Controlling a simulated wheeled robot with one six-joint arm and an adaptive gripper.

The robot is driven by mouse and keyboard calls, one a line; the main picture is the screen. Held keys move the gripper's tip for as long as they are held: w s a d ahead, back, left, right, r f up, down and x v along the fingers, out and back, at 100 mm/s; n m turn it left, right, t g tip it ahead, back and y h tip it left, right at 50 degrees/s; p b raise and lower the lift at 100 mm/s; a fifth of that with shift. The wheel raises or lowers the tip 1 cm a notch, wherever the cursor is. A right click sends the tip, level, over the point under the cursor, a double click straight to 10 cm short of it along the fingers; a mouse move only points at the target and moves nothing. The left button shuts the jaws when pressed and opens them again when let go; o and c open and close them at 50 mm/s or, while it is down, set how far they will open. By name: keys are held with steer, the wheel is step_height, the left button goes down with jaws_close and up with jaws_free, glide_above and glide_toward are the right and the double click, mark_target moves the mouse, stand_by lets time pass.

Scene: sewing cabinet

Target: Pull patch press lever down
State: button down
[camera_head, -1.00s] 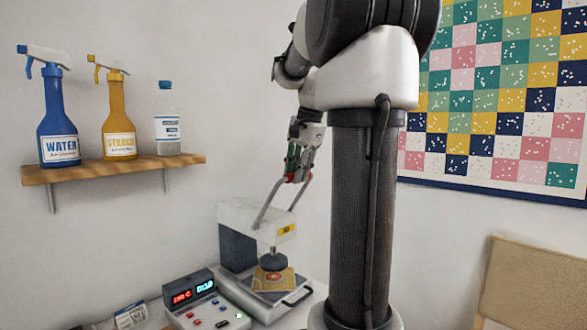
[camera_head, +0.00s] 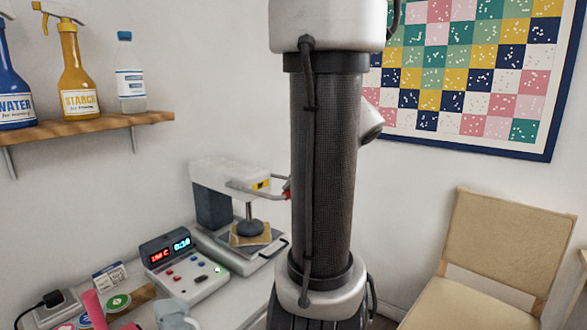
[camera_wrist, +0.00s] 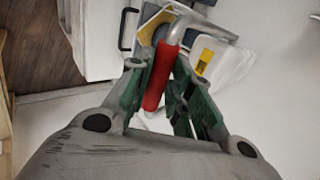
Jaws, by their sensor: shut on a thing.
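The patch press (camera_head: 228,178) stands on the table left of my column in the head view. Its lever (camera_head: 250,187) reaches out nearly level toward the right. The red grip (camera_head: 287,190) is only just visible beside my column, and the wrist view shows it clearly (camera_wrist: 159,78). My gripper (camera_wrist: 160,66) has its green fingers on both sides of the red grip and is shut on it. My column hides the gripper in the head view. The round press head (camera_head: 250,228) is over the tan patch (camera_head: 262,238), apparently touching it.
A control box (camera_head: 185,265) with lit red and blue displays stands left of the press. A chair (camera_head: 490,260) is at right. A wall shelf (camera_head: 90,130) holds bottles at upper left. Small items and a clear cup (camera_head: 175,315) are on the table.

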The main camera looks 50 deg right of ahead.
steer(key=f, duration=0.3)
steer(key=shift+s+f, duration=0.2)
steer(key=shift+f, duration=0.15)
steer(key=c, duration=1.3)
jaws_free()
steer(key=shift+w, duration=0.1)
steer(key=v, duration=1.2)
